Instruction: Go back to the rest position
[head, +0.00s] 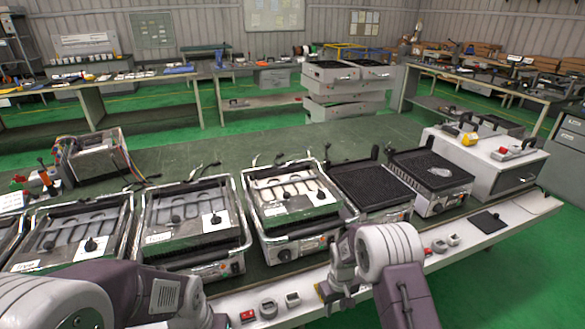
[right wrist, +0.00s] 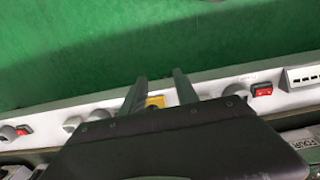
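My right gripper (head: 328,293) hangs over the front edge of the workbench, in front of the heating units. In the right wrist view its two dark fingers (right wrist: 160,82) are apart with nothing held between them. A small yellow part (right wrist: 155,101) on the white strip shows behind the fingers. My left arm (head: 165,296) reaches in at the bottom left, in front of the left units. Its fingers are not visible.
Several grill-like heating units (head: 292,205) stand in a row on the green bench (head: 250,153). The white front strip (head: 375,278) carries red switches (head: 248,315) and knobs. A white box (head: 487,165) stands at the right. Green floor (head: 500,265) is clear in front.

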